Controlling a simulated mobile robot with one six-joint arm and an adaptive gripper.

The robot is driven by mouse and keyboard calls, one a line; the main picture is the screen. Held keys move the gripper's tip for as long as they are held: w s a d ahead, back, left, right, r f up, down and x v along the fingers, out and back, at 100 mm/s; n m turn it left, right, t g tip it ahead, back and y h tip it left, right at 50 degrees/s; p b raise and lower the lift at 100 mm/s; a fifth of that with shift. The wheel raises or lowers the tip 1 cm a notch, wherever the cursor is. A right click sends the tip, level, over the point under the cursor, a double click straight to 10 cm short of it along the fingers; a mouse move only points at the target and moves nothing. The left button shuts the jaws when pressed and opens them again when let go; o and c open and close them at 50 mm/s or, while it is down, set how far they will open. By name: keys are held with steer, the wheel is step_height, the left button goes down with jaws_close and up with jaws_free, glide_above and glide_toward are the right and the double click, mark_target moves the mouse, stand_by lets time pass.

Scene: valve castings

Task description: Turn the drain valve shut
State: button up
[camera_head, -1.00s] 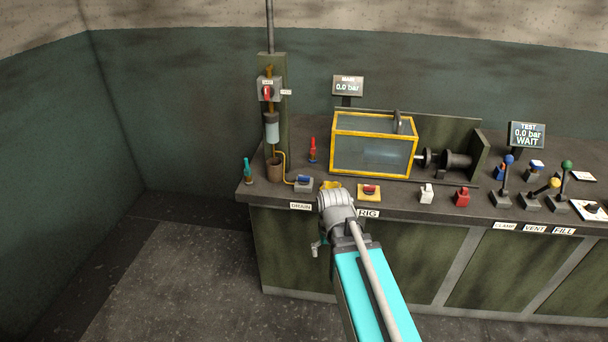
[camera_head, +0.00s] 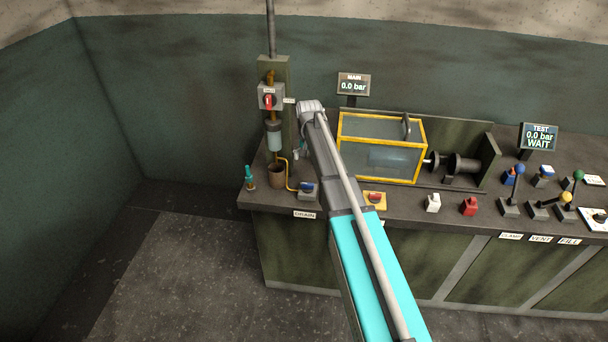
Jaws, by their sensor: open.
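The drain valve (camera_head: 307,188) is a small grey box with a blue handle at the bench's front left edge, above the DRAIN label (camera_head: 304,215). The blue handle lies roughly crosswise; its exact angle is too small to read. A thin yellow pipe runs from it to a brown cup. My gripper (camera_head: 298,153) is small and partly hidden by my wrist. It is open, with nothing seen in it, above and behind the drain valve and apart from it.
A wall unit with a red-handled valve (camera_head: 268,101) stands left of my wrist. The yellow-framed clear box (camera_head: 380,150) is close on the right.

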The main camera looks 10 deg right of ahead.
mark_target(308, 184)
steer(key=shift+w+d+r, duration=0.15)
steer(key=shift+w+d, duration=0.1)
steer(key=shift+w, duration=0.25)
steer(key=shift+a+f, duration=0.15)
steer(key=shift+f, duration=0.05)
step_height(308, 184, down, 13)
steer(key=b, duration=1.3)
steer(key=shift+s+f+b, duration=0.1)
steer(key=shift+f+b, duration=0.05)
steer(key=shift+b, duration=0.25)
